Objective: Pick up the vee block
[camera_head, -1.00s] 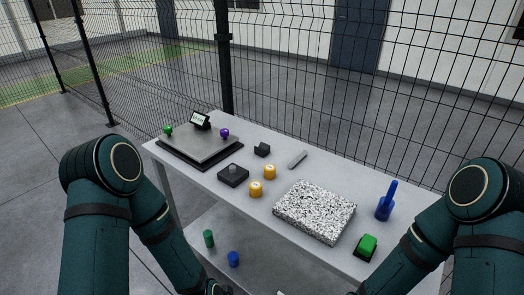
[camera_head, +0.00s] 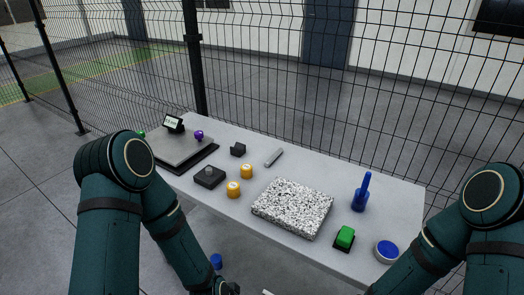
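A small dark block with a notched top (camera_head: 238,150), which looks like the vee block, sits on the white table (camera_head: 385,187) toward its back edge. It stands apart from its neighbours, between the scale and a grey bar. My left arm comes in at the left and my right arm at the right. Both arms run down to the bottom edge of the picture, and neither gripper's fingers show.
A scale (camera_head: 178,150) with a purple-knobbed item (camera_head: 199,135) fills the left end. Nearby are a dark knobbed block (camera_head: 209,176), yellow cylinders (camera_head: 246,171), a grey bar (camera_head: 273,157), a speckled slab (camera_head: 292,207), a blue-handled tool (camera_head: 361,193), a green-topped item (camera_head: 345,237) and a blue-topped tin (camera_head: 387,250). Wire fence stands behind.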

